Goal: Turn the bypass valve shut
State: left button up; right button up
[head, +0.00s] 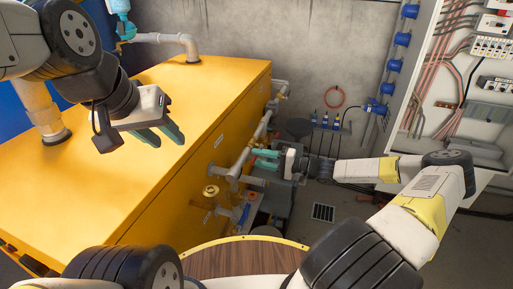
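The yellow receiver tank (100,150) fills the left and middle of the head view, with pipework (237,168) along its right side. I cannot tell which part is the bypass valve. My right gripper (257,160) points left at the pipework, its teal fingers apart with nothing seen between them; contact with the pipe is unclear. My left gripper (166,139) is above the tank top, fingers apart and empty.
An open electrical cabinet (480,80) with wiring stands at the right. A grey pipe (165,39) rises from the tank's back. Blue fittings (397,39) run up the wall. A floor drain (323,212) lies right of the tank, with some clear floor around it.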

grip_shut()
dwell(1.4)
